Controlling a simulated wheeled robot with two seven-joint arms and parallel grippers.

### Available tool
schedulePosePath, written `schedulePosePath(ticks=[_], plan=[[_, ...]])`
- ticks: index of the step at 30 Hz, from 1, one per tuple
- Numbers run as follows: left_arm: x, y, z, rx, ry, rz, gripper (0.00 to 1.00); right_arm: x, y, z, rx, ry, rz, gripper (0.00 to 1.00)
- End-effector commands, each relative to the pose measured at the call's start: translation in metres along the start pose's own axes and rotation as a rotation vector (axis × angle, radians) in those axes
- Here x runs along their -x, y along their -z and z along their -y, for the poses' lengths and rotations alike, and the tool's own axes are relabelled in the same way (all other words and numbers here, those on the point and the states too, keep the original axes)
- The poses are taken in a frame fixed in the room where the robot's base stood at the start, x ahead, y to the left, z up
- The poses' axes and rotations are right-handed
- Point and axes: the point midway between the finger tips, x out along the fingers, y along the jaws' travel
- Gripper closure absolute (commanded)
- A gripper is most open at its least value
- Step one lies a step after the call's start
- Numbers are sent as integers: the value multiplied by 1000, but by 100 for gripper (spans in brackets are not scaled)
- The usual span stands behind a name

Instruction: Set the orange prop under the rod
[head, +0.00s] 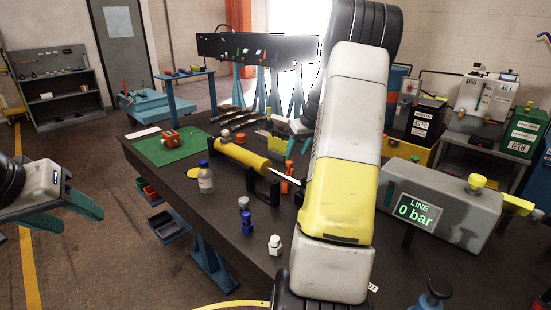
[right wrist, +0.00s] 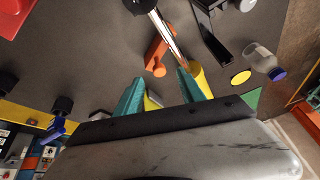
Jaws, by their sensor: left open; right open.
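The yellow cylinder (head: 243,157) lies on the dark table, with its thin bright rod (head: 284,180) reaching right. The rod (right wrist: 170,36) also crosses the right wrist view. The orange prop (head: 288,171) is close to the rod; it shows in the right wrist view (right wrist: 155,50) just left of the rod. I cannot tell whether it touches the rod or is under it. My right gripper (right wrist: 160,90) is open and empty, its teal fingers pointing towards the prop and cylinder; my own arm partly hides it in the head view. My left gripper (head: 68,213) is open and empty, off the table's left side.
A capped bottle (head: 206,178), blue and white fittings (head: 246,218) and a green mat (head: 170,147) with a red device are on the table. A grey box reading "LINE 0 bar" (head: 440,203) stands at the right. A black bracket (right wrist: 212,35) is near the rod.

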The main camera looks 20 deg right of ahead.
Motion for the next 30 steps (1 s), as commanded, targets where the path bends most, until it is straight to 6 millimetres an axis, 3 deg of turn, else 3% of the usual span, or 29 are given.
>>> schedulePosePath(ticks=[3,7,21,30], plan=[[0,0,0,0,0,0,48,1,14,6,72,-31,22,53],[0,0,0,0,0,0,48,-2,18,7,95,-45,31,53],[0,0,0,0,0,0,48,-68,15,4,93,-43,32,53],[0,0,0,0,0,0,48,-76,15,3,93,-44,30,53]])
